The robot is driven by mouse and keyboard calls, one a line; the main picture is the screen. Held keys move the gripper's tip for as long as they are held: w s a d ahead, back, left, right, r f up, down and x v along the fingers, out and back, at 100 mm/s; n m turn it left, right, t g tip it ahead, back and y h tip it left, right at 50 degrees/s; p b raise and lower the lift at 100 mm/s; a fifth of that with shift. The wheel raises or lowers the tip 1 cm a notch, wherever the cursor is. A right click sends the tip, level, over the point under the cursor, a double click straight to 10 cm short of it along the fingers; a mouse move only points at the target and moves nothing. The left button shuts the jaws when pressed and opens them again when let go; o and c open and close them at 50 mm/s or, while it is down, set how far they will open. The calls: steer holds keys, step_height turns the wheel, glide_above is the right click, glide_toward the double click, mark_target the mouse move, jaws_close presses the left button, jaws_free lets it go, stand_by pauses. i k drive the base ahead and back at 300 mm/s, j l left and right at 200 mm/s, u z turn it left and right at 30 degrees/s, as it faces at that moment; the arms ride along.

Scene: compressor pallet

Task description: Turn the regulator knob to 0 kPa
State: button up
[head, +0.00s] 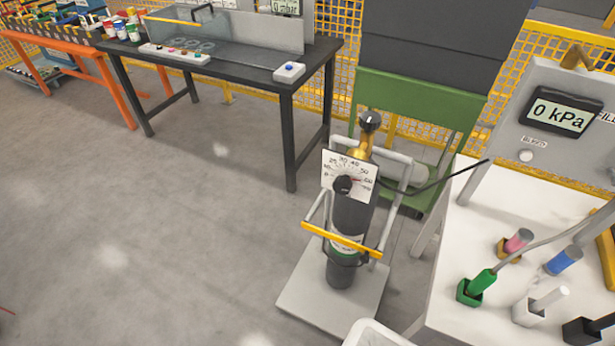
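The regulator knob (343,184) is a round black knob at the centre of a white square dial plate (331,168) with printed numbers. I cannot tell its exact setting; a small red mark shows on the dial to its right. The plate sits in front of a dark gas cylinder (352,215) with a brass neck and a black valve handle (370,121) on top. A display (561,113) on a grey panel at the right reads "0 kPa". My gripper is not in view.
The cylinder stands on a grey cart (315,287) with a yellow bar (341,240) across its front. A white table (447,301) with coloured plugs in holders stands at the right. A dark workbench (240,68) is behind. The floor (170,220) at left is clear.

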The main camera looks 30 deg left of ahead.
mark_target(342, 186)
steer(key=u, duration=1.25)
